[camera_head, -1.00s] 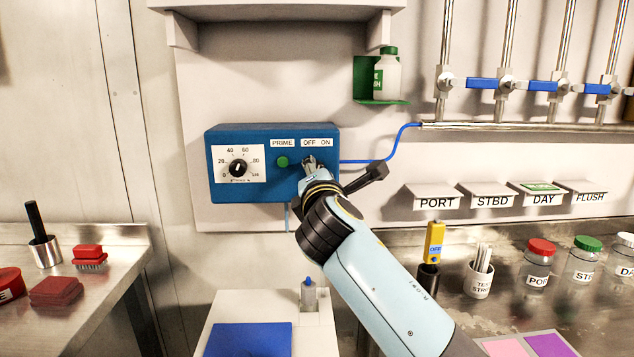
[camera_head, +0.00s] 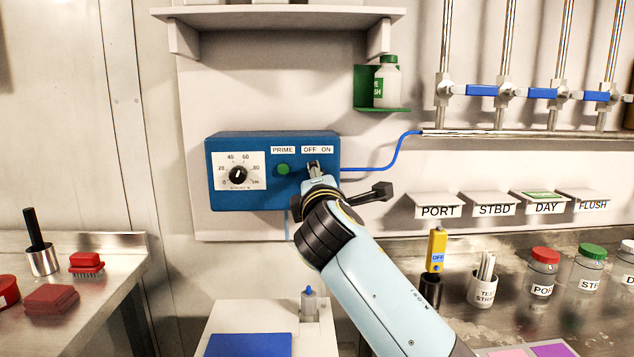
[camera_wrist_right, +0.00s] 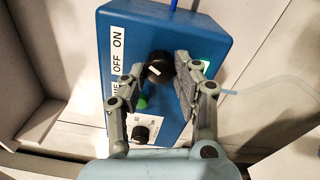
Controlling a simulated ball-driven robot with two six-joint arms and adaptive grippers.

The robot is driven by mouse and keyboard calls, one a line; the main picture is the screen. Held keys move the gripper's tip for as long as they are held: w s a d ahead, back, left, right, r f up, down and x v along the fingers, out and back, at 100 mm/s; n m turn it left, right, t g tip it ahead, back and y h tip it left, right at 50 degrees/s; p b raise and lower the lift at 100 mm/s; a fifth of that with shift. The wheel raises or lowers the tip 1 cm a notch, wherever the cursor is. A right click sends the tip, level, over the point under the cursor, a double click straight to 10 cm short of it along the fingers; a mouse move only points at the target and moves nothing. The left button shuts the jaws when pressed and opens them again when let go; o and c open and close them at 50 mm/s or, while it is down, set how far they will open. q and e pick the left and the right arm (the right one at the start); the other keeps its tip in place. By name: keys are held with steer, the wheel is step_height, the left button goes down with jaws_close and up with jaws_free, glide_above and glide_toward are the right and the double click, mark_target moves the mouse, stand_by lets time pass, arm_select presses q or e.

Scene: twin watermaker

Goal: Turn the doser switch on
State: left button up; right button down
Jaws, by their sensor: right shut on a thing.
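The blue doser box (camera_head: 225,193) is fixed to the wall panel, with a percent dial (camera_head: 238,175), a green PRIME button (camera_head: 283,169) and an OFF/ON label (camera_head: 316,150). My right gripper (camera_head: 314,168) is at the switch below that label and hides it in the head view. In the right wrist view, the doser switch (camera_wrist_right: 158,68) is a round black knob with a white pointer line. The right gripper's fingers (camera_wrist_right: 158,88) are around it, shut on it. The pointer is slanted; I cannot tell whether it marks OFF or ON. My left gripper is not in view.
A shelf (camera_head: 280,17) is above the box, and a white bottle (camera_head: 387,82) sits in a green holder to its right. A blue tube (camera_head: 385,165) runs right from the box. Labelled jars (camera_head: 543,272) and a strip cup (camera_head: 483,288) stand on the right counter.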

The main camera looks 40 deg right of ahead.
steer(key=c, duration=1)
jaws_free()
steer(key=v, duration=0.7)
steer(key=shift+s+a, duration=0.1)
steer(key=shift+s, duration=0.2)
steer(key=shift+f, duration=0.1)
